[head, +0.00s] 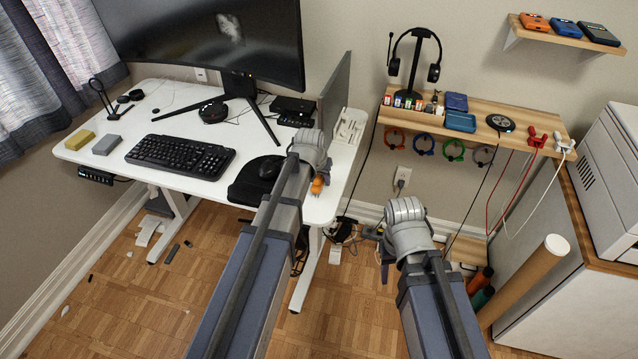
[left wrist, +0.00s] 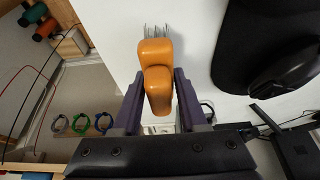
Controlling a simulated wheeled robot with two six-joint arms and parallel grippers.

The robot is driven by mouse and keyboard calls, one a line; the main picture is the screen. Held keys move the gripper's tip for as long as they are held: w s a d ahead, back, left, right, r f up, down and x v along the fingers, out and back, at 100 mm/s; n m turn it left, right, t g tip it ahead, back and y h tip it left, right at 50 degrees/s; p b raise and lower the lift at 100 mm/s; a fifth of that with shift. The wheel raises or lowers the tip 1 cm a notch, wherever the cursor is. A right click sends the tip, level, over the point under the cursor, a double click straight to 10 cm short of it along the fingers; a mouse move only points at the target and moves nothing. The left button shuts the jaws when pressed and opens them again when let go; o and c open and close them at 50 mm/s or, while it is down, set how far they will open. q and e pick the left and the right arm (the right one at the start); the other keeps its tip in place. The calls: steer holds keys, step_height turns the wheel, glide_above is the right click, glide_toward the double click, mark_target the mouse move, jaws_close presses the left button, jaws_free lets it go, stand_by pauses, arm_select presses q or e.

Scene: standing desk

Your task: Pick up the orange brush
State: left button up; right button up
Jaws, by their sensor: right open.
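The orange brush (head: 317,185) lies at the right front part of the white desk, partly hidden by my left gripper (head: 311,166). The left wrist view shows the brush (left wrist: 157,88) with its orange handle lengthwise between the two dark fingers of my left gripper (left wrist: 158,80). Its grey bristles point away from the gripper. The fingers are very close to both sides of the handle; I cannot tell whether they press on it. My right gripper (head: 405,210) is open, away from the desk, above the floor in front of the wall shelf; its fingers are hardly visible.
A black mouse (head: 270,167) on a dark pad and a keyboard (head: 180,154) lie left of the brush. A monitor (head: 210,35) stands behind, and a grey divider (head: 335,90) edges the desk's right side. A wooden shelf (head: 545,135) with small items hangs further right.

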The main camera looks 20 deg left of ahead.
arm_select(q)
jaws_close()
steer(key=shift+r, duration=0.15)
step_height(320, 180, up, 10)
steer(key=p, duration=1)
